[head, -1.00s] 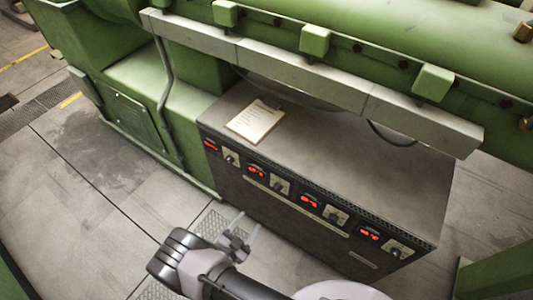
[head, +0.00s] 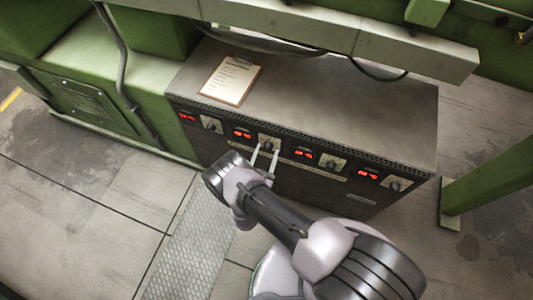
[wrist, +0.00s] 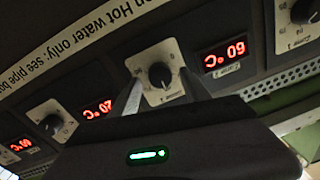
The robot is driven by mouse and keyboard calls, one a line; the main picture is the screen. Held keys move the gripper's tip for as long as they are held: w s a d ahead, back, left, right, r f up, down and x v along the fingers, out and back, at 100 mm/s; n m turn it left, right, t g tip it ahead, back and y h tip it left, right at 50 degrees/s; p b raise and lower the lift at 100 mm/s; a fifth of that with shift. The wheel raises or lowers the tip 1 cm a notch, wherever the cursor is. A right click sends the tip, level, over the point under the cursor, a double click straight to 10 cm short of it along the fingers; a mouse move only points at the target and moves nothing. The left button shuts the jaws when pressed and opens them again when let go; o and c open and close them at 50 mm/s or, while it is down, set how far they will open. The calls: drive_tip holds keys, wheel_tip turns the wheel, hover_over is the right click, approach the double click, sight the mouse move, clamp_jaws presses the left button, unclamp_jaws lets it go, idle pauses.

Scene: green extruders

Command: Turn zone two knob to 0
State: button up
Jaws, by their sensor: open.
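The zone two knob (head: 269,144) is a dark round knob on a pale square plate, second from the left on the dark control panel. It also shows between my fingers in the wrist view (wrist: 160,75), where the picture is upside down. Its red display (head: 242,133) appears to read 60 °C in the wrist view (wrist: 225,54). My gripper (head: 266,152) is open, its two pale fingers (wrist: 161,84) pointing at the panel, one on each side of the knob. I cannot tell whether the fingers touch it.
Other knobs sit on both sides, at left (head: 211,124) and right (head: 332,165), with red displays between. A clipboard (head: 230,80) lies on the cabinet top (head: 330,95). A green post (head: 487,185) stands at right. Open floor (head: 90,210) lies at left.

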drive_tip(key=shift+w+d, duration=0.1)
drive_tip(key=shift+w, duration=0.3)
clamp_jaws()
